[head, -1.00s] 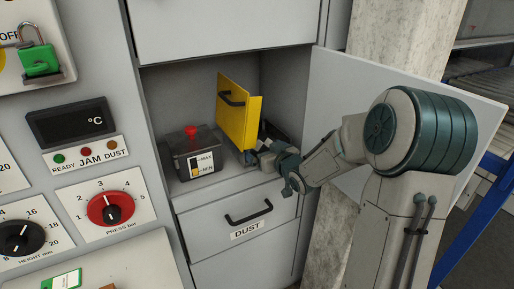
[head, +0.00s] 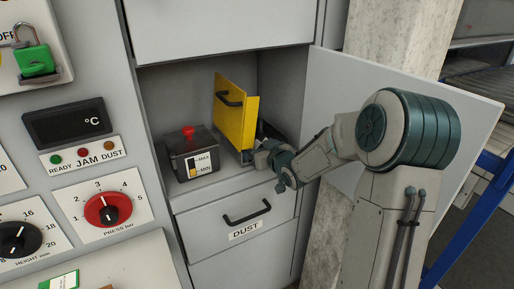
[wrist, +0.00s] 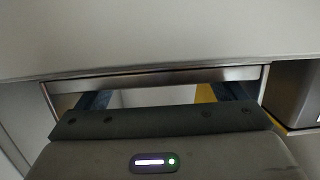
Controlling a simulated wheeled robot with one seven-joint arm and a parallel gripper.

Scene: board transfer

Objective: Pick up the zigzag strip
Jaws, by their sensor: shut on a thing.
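My gripper (head: 254,157) is inside the open bay of the grey cabinet, low beside the bottom edge of an upright yellow panel (head: 236,115). In the wrist view the two blue-grey fingers (wrist: 164,98) stand well apart. A pale surface (wrist: 155,97) shows between them, and a shiny metal edge (wrist: 155,78) runs across just beyond. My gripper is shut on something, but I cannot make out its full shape. No zigzag outline shows clearly in either view; my gripper and the yellow panel hide part of the bay.
A dark box with a red knob (head: 188,152) stands left of the yellow panel. The open cabinet door (head: 335,98) is behind my arm on the right. The drawer marked DUST (head: 240,222) is shut below the bay. A stone-like pillar (head: 395,35) stands behind the door.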

